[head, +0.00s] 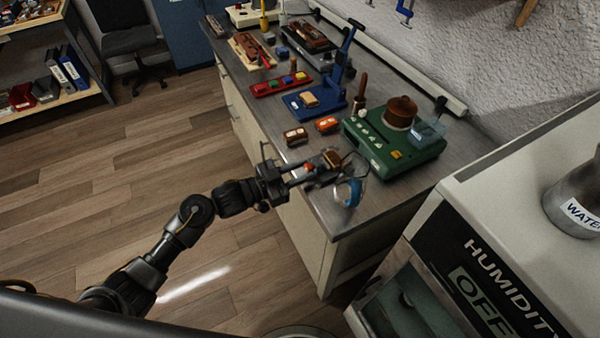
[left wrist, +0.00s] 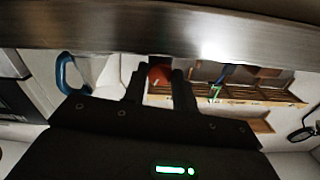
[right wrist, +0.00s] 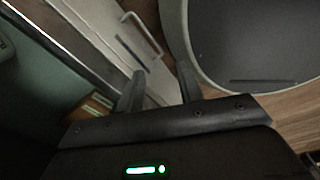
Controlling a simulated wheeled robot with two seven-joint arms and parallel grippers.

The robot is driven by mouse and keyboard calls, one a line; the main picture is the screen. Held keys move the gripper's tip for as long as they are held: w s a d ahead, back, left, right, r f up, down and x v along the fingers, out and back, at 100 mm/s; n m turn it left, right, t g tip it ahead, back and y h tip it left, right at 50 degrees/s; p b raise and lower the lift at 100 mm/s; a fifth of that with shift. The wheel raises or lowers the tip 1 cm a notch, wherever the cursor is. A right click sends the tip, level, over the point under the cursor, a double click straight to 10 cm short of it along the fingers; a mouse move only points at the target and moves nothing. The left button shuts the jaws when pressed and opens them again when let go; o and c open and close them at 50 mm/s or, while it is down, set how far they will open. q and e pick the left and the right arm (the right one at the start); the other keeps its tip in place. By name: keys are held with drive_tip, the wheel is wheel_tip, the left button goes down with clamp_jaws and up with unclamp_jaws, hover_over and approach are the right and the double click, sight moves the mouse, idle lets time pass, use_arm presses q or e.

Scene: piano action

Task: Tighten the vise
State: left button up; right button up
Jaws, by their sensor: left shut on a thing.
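The vise (head: 322,174) is a dark grey shape at the front edge of the workbench, with a brown block (head: 333,157) at its top. A red-orange knob (head: 308,167) shows on its near side. My left gripper (head: 300,175) reaches in from the left and is shut on this knob. In the left wrist view the knob (left wrist: 160,73) sits between the two fingers, just below the bench edge. The vise's jaws and screw are mostly hidden by the gripper and too small to judge. My right gripper (right wrist: 160,85) is open and empty, seen only in the right wrist view.
A green machine (head: 390,150), orange block (head: 327,125), brown block (head: 295,136) and blue stand (head: 312,103) crowd the workbench (head: 340,222). A humidity cabinet (head: 480,235) stands at right. The floor at left is clear.

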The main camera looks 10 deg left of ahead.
use_arm(q)
drive_tip(key=shift+m, duration=0.6)
drive_tip(key=shift+m+b, duration=0.3)
drive_tip(key=o, duration=1)
drive_tip(key=shift+c, duration=0.2)
drive_tip(key=shift+a, duration=0.15)
drive_tip(key=b+v, duration=0.2)
drive_tip(key=v, duration=0.8)
drive_tip(key=shift+s+a, duration=0.25)
drive_tip(key=shift+a, duration=0.05)
